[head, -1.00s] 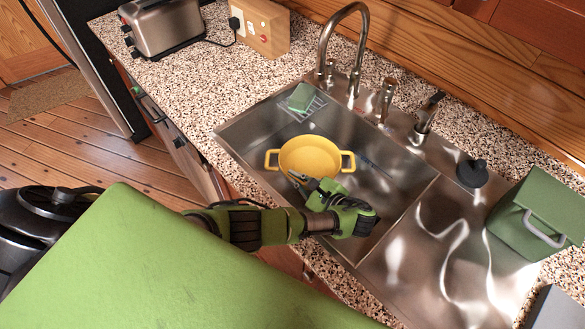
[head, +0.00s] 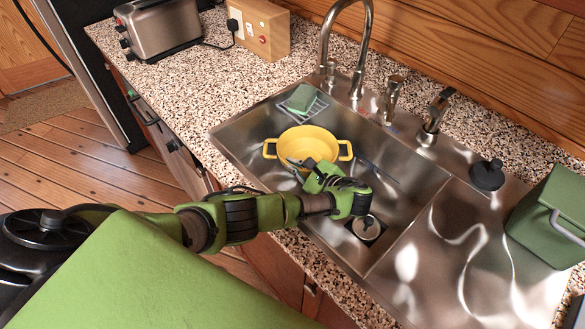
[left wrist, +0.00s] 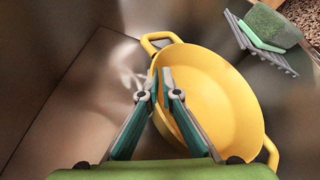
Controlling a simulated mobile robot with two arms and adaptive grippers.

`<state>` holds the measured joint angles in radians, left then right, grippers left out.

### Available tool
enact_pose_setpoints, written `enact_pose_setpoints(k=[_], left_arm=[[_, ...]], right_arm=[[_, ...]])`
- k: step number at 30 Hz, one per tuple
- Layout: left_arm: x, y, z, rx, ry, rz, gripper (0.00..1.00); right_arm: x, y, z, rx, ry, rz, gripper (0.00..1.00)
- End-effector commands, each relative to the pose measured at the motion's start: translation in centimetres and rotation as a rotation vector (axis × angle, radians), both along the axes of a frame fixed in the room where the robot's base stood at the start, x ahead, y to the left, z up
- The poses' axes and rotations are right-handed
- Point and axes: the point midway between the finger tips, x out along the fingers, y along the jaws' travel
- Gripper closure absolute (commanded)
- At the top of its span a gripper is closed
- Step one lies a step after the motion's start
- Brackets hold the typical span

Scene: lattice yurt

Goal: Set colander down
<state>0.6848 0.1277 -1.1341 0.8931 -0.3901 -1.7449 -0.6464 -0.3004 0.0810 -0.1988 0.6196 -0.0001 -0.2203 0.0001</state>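The yellow colander (head: 311,140), a round bowl with two side handles, is upright inside the left sink basin. I cannot tell whether its base touches the basin floor. My left gripper (head: 297,164) reaches in over the near edge of the sink to the colander's near rim. In the left wrist view the fingers (left wrist: 159,88) are close together with the wall of the colander (left wrist: 222,95) between them, one inside the bowl and one outside. They look shut on the rim. My right gripper is in neither view.
The steel basin (head: 400,171) has free floor around the drain (head: 367,227). A green sponge (head: 302,97) lies on a small rack at the back left. The faucet (head: 324,35) rises behind. A green bin (head: 551,216) stands at the right, a toaster (head: 158,29) at the far left.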

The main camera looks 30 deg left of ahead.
Motion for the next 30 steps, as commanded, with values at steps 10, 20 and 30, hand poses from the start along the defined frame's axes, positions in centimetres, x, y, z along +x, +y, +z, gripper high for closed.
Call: enact_pose_setpoints(k=[10,20,30], left_arm=[[-0.1,-0.1,-0.1,-0.001,0.002,0.000,0.79],[-0.1,-0.3,0.1,-0.001,0.001,-0.001,0.79],[-2.1,-5.6,2.1,-0.005,0.000,-0.004,0.79]], right_arm=[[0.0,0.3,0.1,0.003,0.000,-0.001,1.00],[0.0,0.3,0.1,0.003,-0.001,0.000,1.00],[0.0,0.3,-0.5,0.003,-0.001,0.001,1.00]])
